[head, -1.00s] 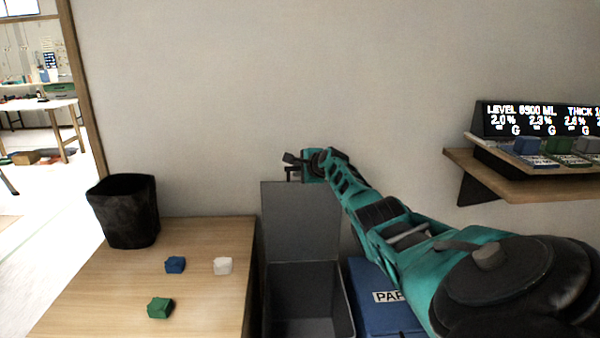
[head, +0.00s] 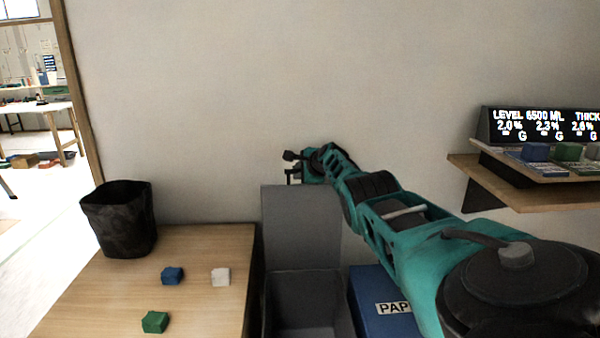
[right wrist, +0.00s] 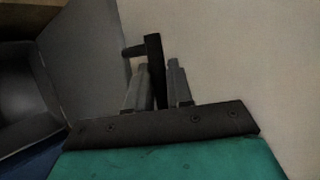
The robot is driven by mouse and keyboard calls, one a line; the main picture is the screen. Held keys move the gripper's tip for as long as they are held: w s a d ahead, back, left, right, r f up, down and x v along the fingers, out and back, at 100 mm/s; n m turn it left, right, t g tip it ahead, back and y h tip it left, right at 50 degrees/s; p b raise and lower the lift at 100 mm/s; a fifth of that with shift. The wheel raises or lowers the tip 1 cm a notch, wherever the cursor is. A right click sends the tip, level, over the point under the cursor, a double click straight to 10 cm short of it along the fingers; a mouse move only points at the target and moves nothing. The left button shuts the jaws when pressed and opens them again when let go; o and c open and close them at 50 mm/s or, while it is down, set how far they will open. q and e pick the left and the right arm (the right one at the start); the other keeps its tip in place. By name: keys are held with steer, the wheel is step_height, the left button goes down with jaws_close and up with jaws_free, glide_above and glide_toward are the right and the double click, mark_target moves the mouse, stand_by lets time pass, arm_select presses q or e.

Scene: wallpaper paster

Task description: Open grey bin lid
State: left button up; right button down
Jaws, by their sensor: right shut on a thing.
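The grey bin (head: 304,303) stands between the wooden table and a blue box. Its lid (head: 301,228) stands upright at the back, near the wall, and the bin's mouth is uncovered. My right gripper (head: 293,173) is at the lid's top edge. In the right wrist view, the gripper's two grey fingers (right wrist: 158,88) are shut on the lid's dark handle (right wrist: 154,62). The lid (right wrist: 88,55) and the bin's dark inside (right wrist: 20,92) show at the left there. My left gripper is out of view.
The wooden table (head: 205,250) holds a black basket (head: 119,220) and blue, white and green blocks. The blue box (head: 375,300) stands right of the bin, partly behind my right arm. A shelf (head: 535,192) with a display is at the right.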

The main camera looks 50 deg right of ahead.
steer(key=c, duration=1.1)
jaws_free()
steer(key=shift+a, duration=0.1)
steer(key=shift+s+r+p, duration=0.35)
steer(key=shift+s+p, duration=0.15)
steer(key=p+v, duration=0.2)
steer(key=v, duration=0.9)
steer(key=shift+s+a, duration=0.25)
steer(key=shift+a, duration=0.05)
steer(key=shift+r, duration=0.1)
